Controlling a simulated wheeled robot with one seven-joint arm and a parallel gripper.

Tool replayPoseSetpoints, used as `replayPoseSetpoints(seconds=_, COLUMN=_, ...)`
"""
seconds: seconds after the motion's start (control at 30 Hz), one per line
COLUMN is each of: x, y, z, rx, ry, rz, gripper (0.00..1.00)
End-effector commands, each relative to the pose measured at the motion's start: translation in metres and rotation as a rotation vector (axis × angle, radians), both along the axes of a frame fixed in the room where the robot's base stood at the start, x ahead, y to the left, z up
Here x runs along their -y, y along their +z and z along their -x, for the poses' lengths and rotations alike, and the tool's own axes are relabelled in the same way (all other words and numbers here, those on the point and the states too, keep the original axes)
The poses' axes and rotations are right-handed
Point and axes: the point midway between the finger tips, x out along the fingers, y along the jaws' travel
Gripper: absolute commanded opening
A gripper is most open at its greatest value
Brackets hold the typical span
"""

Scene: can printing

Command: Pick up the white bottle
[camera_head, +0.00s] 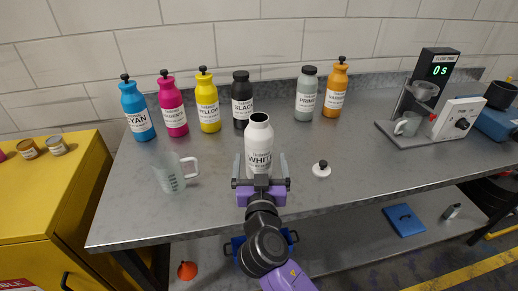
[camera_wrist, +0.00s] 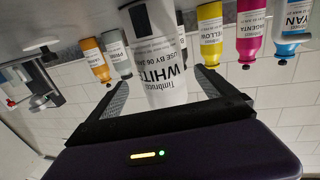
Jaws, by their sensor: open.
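The white bottle (camera_head: 259,140) stands upright and uncapped on the grey metal table, its dark round mouth open at the top and its label reading WHITE. My gripper (camera_head: 261,165) is at the bottle, with one finger on each side of it. The wrist view is upside down and shows the white bottle (camera_wrist: 168,80) between the two spread fingers of my gripper (camera_wrist: 162,84). The fingers look apart from the bottle's sides. A small white cap with a black knob (camera_head: 321,169) lies on the table right of the bottle.
Cyan (camera_head: 137,112), magenta (camera_head: 173,108), yellow (camera_head: 208,105), black (camera_head: 242,104), primer (camera_head: 306,97) and orange (camera_head: 335,92) bottles stand along the back. A clear measuring jug (camera_head: 170,175) stands left. A machine with a display (camera_head: 433,75) stands right. The table's front right is clear.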

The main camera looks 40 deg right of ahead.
Motion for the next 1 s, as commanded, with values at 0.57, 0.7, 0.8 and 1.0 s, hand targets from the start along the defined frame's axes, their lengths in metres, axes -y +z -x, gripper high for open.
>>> replayPoseSetpoints(seconds=0.57, x=0.037, y=-0.005, z=-0.044, rx=-0.001, ry=0.002, rz=0.001, gripper=0.95)
replayPoseSetpoints(seconds=0.7, x=0.037, y=-0.006, z=-0.044, rx=-0.001, ry=0.002, rz=0.001, gripper=0.95)
replayPoseSetpoints(seconds=0.8, x=0.037, y=-0.006, z=-0.044, rx=-0.001, ry=0.002, rz=0.001, gripper=0.83)
replayPoseSetpoints(seconds=1.0, x=0.037, y=-0.006, z=-0.044, rx=-0.001, ry=0.002, rz=0.001, gripper=0.44)
